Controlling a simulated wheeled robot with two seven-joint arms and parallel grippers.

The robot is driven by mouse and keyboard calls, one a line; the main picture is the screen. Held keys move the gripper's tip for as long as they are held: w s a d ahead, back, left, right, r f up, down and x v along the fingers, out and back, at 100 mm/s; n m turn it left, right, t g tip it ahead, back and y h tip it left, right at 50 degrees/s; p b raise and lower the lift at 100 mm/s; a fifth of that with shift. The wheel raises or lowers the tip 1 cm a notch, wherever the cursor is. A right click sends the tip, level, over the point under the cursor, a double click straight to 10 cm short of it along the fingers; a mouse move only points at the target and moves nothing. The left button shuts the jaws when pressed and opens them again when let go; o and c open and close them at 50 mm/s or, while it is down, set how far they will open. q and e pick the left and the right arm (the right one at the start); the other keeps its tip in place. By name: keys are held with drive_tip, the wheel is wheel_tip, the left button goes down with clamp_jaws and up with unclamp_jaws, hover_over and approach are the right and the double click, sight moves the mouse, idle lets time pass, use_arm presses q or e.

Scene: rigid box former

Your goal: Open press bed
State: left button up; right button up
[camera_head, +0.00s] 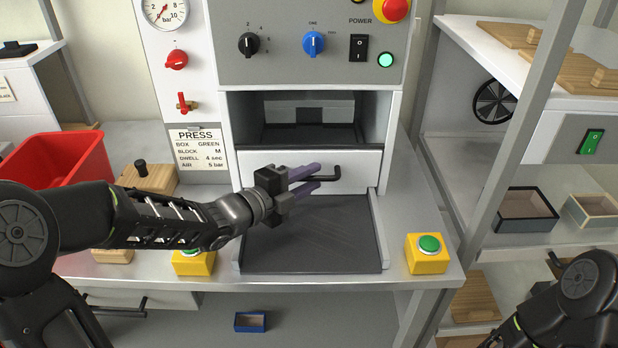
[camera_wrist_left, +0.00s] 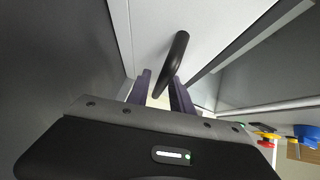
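The press has a white front panel (camera_head: 240,172) with a black bar handle (camera_head: 325,177), below an open chamber (camera_head: 311,118). A dark flat bed plate (camera_head: 315,235) lies in front of and below the panel. My left gripper (camera_head: 312,178) is at the panel, its purple fingers on either side of the handle. In the left wrist view, the handle (camera_wrist_left: 175,60) reaches between the spread fingers (camera_wrist_left: 160,85), with a light gap showing beside it. Firm contact cannot be seen. My right arm shows at the lower right; its gripper is out of view.
Yellow boxes with green buttons stand at the front left (camera_head: 193,262) and front right (camera_head: 427,254). A red bin (camera_head: 75,160) and a wooden block (camera_head: 148,178) are left of the press. A metal post (camera_head: 515,130) and shelves stand right. A blue tray (camera_head: 250,322) lies below.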

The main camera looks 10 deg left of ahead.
use_arm(q)
clamp_jaws()
idle(1.1)
